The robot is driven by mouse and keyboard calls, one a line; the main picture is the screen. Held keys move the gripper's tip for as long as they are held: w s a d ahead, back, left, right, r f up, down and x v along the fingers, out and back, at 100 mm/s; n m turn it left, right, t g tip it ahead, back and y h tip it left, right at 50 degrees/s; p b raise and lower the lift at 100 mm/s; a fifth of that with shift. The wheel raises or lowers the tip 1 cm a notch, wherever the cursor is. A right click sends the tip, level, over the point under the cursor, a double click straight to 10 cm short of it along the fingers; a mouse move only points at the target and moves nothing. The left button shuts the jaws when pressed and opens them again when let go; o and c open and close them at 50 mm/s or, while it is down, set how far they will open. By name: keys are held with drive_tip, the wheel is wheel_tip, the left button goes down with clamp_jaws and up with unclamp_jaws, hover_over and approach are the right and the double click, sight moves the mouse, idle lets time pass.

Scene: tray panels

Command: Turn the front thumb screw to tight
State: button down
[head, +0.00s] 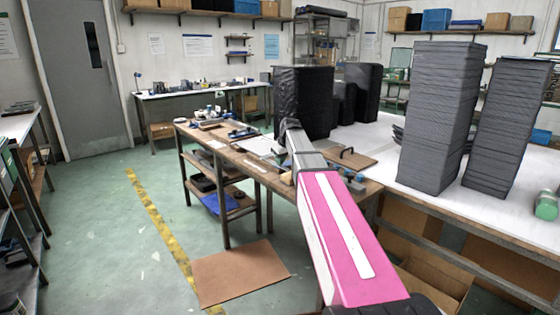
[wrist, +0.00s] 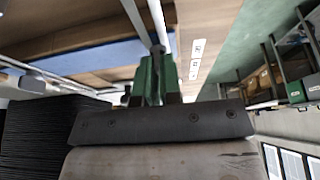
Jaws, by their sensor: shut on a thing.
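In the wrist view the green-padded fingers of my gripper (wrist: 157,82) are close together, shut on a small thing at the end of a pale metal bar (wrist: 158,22). I take this thing to be the front thumb screw; the fingers hide most of it, and I cannot tell how far it is turned. In the head view my pink and grey arm reaches over the wooden workbench and hides the gripper and the screw. A brown panel (head: 350,160) with a black handle lies on the bench just right of the arm.
Tall dark stacks (head: 432,120) stand on the white table (head: 385,140) at right. A black-wrapped stack (head: 304,100) stands behind the arm. Small tools lie on the bench's left part.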

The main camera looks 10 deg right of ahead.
drive_tip(key=shift+m, duration=0.3)
drive_tip(key=m+h, duration=0.1)
drive_tip(key=m, duration=0.2)
drive_tip(key=shift+a+m+h, duration=0.1)
drive_tip(key=shift+m+h, duration=0.2)
drive_tip(key=m+h, duration=0.1)
drive_tip(key=m, duration=0.3)
drive_tip(key=shift+m+h, duration=0.3)
drive_tip(key=shift+h, duration=0.1)
drive_tip(key=m, duration=0.2)
drive_tip(key=m+h, duration=0.1)
drive_tip(key=m, duration=0.1)
drive_tip(key=shift+a+h, duration=0.1)
drive_tip(key=shift+h, duration=0.2)
drive_tip(key=m+g, duration=0.1)
drive_tip(key=m, duration=0.1)
drive_tip(key=m+h, duration=0.1)
drive_tip(key=m, duration=0.1)
drive_tip(key=shift+m+g, duration=0.3)
drive_tip(key=shift+g, duration=0.1)
drive_tip(key=shift+m, duration=0.3)
drive_tip(key=c, duration=1.3)
unclamp_jaws()
